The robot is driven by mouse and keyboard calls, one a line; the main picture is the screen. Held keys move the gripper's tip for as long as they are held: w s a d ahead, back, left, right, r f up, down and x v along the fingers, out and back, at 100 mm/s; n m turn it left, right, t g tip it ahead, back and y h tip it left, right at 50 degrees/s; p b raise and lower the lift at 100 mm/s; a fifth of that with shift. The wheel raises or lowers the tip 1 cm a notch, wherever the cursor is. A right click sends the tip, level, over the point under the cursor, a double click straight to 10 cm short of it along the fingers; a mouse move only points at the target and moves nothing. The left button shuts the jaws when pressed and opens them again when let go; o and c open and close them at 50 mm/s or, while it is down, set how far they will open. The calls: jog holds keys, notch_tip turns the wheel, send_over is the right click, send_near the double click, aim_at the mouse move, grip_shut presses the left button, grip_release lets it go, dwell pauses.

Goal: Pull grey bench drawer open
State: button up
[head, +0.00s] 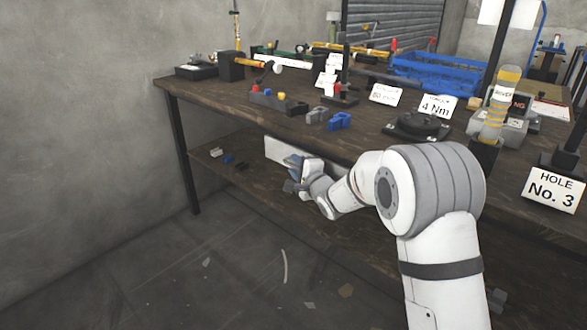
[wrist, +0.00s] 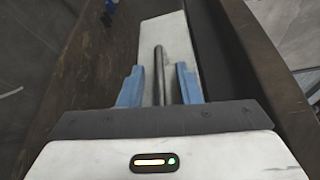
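The bench drawer's pale grey front (head: 283,150) shows under the bench top in the head view, partly hidden by my arm. The same pale front (wrist: 181,35) fills the upper middle of the wrist view. A dark, rod-like handle (wrist: 159,70) runs along it. My gripper (wrist: 160,78) is at the handle. Its two blue fingers stand on either side of the rod, with a visible gap on each side, so it is open. In the head view my gripper (head: 293,172) is small beside the drawer front, and its fingers are partly hidden.
The wooden bench top (head: 225,100) overhangs the drawer and carries blue clamps (head: 340,121), a blue crate (head: 435,75), sign cards and tools. A lower shelf (head: 262,185) holds small parts. A bench leg (head: 182,150) stands at left. The floor (head: 190,270) in front is mostly clear.

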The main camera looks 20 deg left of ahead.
jog(key=shift+c, duration=0.2)
grip_shut()
dwell(0.4)
